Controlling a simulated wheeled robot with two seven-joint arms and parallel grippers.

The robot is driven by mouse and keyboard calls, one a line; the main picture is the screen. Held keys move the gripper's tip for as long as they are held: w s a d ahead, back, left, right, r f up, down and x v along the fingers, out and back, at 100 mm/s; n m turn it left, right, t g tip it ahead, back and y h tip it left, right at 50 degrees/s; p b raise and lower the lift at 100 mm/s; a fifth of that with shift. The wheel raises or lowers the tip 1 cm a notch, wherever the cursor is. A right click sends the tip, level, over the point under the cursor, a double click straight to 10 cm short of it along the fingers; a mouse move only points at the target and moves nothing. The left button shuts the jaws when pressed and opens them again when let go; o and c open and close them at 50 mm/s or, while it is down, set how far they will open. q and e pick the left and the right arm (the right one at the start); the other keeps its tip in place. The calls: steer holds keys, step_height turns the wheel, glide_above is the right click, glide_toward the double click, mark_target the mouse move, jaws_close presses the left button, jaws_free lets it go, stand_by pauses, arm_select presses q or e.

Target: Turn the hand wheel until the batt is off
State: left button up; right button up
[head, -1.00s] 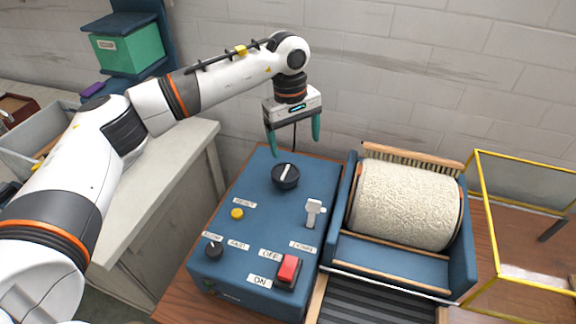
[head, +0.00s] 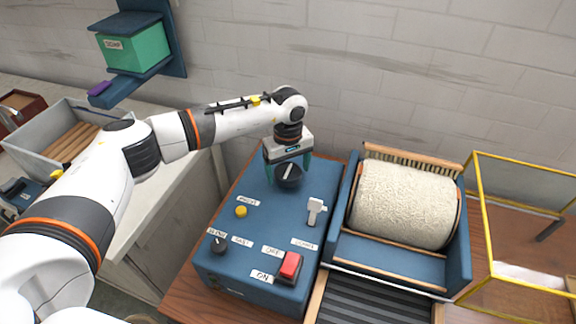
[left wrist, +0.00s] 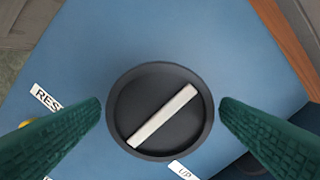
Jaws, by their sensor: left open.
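The hand wheel is a round black knob with a white bar (head: 289,177) at the back of the blue control box (head: 262,238). It shows from above in the left wrist view (left wrist: 160,140), its bar slanting up to the right. My left gripper (head: 286,172) is open and points down, its green fingers on either side of the knob; the wrist view shows gaps between fingers and knob. The batt (head: 405,204) is a cream woolly layer wrapped around the drum of the blue carding machine (head: 458,265). My right gripper is not in view.
The box also carries a white lever (head: 316,210), a yellow button (head: 241,211), a small black knob (head: 218,245) and a red switch (head: 290,267). A yellow-edged frame (head: 483,230) stands right of the drum. A grey crate (head: 70,135) is at the left.

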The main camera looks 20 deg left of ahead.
arm_select(q)
steer(key=shift+c, duration=0.4)
steer(key=c, duration=0.9)
